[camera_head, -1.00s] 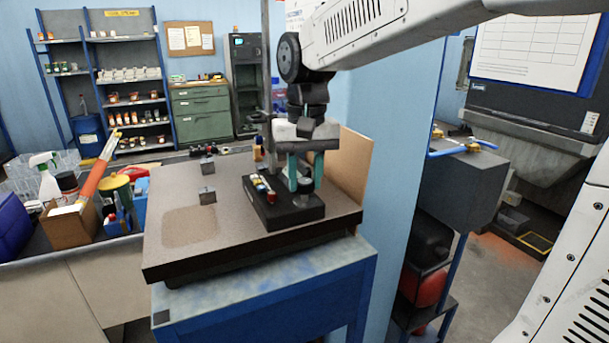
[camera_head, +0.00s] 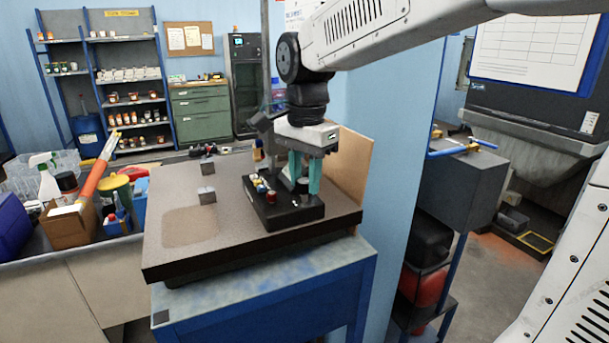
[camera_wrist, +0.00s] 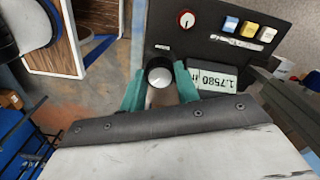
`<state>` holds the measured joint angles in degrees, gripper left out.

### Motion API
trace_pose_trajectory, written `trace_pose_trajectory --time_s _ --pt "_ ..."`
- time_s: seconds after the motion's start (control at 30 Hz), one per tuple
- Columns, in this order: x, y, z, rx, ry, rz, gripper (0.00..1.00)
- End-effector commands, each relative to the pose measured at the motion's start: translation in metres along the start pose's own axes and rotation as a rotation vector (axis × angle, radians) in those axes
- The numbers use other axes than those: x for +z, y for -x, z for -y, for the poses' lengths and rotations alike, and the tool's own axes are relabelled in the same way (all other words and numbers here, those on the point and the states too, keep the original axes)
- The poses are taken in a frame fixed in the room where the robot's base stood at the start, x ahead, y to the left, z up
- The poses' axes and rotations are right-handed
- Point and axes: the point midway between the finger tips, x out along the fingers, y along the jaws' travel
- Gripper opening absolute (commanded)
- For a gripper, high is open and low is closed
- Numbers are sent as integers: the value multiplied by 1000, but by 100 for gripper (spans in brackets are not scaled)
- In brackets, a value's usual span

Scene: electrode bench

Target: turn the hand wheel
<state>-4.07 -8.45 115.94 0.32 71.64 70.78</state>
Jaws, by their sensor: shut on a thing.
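A black bench instrument (camera_head: 281,214) stands near the right side of the grey-brown plate. Its hand wheel, a dark round knob with a pale top, shows in the wrist view (camera_wrist: 159,72) near the instrument's edge. My gripper (camera_head: 303,186) points down over the instrument with its teal fingers on either side of the wheel. In the wrist view, my gripper (camera_wrist: 160,85) is shut on the wheel. The fingers partly hide the wheel in the head view.
Two small grey blocks stand on the plate (camera_head: 225,235). A brown board (camera_head: 352,165) rises close behind my gripper. The plate's left front is clear.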

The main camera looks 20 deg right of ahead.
Motion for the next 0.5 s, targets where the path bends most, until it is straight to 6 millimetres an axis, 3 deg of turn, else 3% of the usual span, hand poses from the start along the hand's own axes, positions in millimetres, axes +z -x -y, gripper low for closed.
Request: trace_pose_trajectory --time_s 0.5 --pt "0 2 1 -7 -421 -8 9"
